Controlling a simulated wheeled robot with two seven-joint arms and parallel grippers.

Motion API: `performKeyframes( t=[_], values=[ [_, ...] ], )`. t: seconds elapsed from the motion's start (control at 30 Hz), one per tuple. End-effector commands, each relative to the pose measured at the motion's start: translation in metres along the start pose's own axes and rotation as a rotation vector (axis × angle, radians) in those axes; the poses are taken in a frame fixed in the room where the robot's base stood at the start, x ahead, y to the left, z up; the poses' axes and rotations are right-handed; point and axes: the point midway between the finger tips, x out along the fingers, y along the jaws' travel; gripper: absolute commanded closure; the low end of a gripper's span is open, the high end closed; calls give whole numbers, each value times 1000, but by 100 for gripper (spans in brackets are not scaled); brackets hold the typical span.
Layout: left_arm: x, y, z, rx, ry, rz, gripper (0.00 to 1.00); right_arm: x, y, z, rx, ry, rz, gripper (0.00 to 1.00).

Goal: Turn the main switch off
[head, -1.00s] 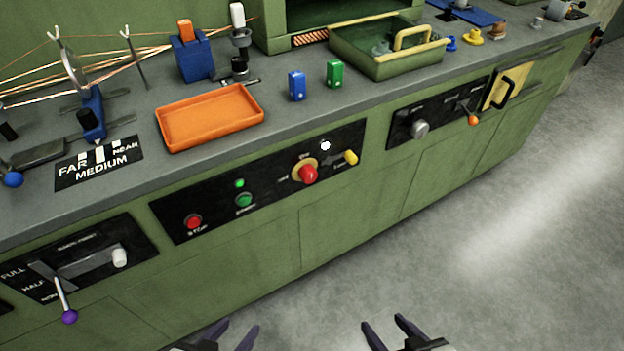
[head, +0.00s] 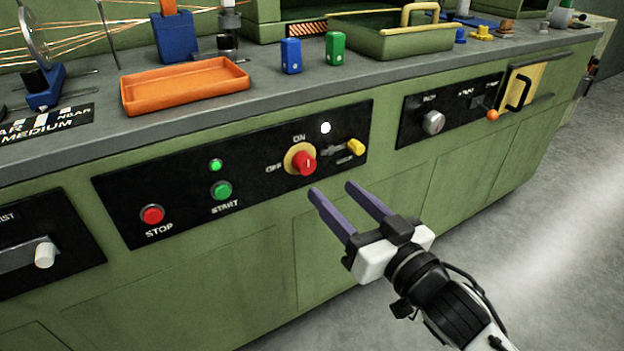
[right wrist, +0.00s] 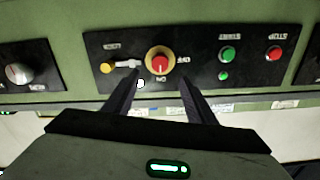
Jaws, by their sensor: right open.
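The main switch (head: 304,163) is a red rotary knob on a yellow round plate in the black panel. ON is printed above it and OFF to its left. A pale mark on the knob looks upright, toward ON. The switch also shows in the right wrist view (right wrist: 160,63), upside down, above the gap between my fingers. My right gripper (head: 332,189) is open and empty, its fingertips just below and right of the knob in the head view, seemingly apart from it. My left gripper is not in view.
On the same panel are a red STOP button (head: 152,214), a green START button (head: 221,190), a lit green lamp (head: 216,165), a white lamp (head: 325,127) and a yellow-tipped lever (head: 355,147) close to the switch. An orange tray (head: 185,87) stands on the bench above.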

Motion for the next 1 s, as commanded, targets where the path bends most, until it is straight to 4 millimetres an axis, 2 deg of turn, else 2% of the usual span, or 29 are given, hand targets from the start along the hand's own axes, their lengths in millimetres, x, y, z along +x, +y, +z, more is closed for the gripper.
performKeyframes(
  t=[0.3,0.5,0.67,0.9,0.93,1.0],
  values=[
    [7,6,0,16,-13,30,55,57,0,1,-2,2,0,49],
    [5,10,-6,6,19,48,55,84,0,1,-2,0,0,49],
    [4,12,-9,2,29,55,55,92,0,0,-1,-1,1,49],
    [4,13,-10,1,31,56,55,93,0,0,0,-2,1,49],
    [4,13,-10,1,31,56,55,93,0,0,0,-2,1,51],
    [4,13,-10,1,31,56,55,93,0,0,0,-2,1,63]
  ],
)
